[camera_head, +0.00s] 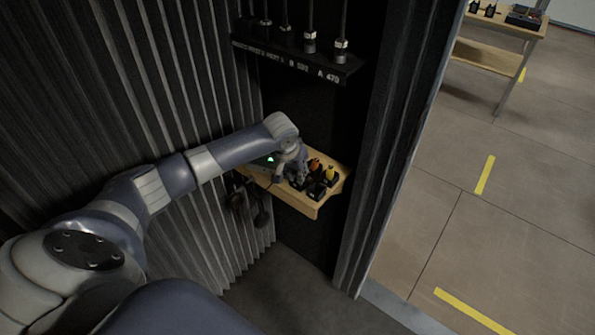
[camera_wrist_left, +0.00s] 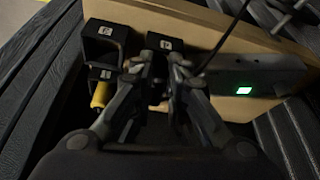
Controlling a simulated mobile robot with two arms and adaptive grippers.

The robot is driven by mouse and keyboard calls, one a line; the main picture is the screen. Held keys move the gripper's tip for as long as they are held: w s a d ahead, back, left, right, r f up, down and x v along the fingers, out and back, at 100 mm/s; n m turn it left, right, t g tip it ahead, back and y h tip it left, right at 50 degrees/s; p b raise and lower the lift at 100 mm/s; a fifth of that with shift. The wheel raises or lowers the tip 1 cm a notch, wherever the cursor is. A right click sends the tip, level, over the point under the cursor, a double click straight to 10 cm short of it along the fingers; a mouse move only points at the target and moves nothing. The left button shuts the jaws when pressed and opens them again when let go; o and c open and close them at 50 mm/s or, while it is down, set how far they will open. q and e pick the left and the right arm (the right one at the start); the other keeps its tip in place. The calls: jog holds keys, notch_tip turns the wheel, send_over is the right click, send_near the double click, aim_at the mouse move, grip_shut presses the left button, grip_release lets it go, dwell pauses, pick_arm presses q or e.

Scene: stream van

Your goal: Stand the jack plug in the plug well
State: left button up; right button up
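My left gripper (camera_head: 299,180) is low over the small wooden shelf (camera_head: 299,204). In the left wrist view its fingertips (camera_wrist_left: 163,68) are a short way apart, in front of a black well with a white label (camera_wrist_left: 165,45). The space between the fingers is dark, and I cannot tell whether they hold anything. I cannot make out the jack plug for certain. A yellow-topped piece (camera_head: 329,174) and an orange one (camera_head: 314,164) stand among the black wells (camera_head: 316,190). The yellow piece also shows in the left wrist view (camera_wrist_left: 100,94). My right gripper is not in view.
A grey device with a lit green screen (camera_wrist_left: 245,90) sits on the shelf, with a cable nearby. A black rack (camera_head: 295,60) holding several hanging rods is above. Dark corrugated curtain (camera_head: 200,100) is close on the left. Open floor and a wooden table (camera_head: 490,55) are at right.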

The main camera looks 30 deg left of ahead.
pick_arm(q)
jog(key=shift+o, duration=1)
jog(key=shift+r, duration=0.1)
jog(key=b+v, duration=0.1)
jog(key=v, duration=1.1)
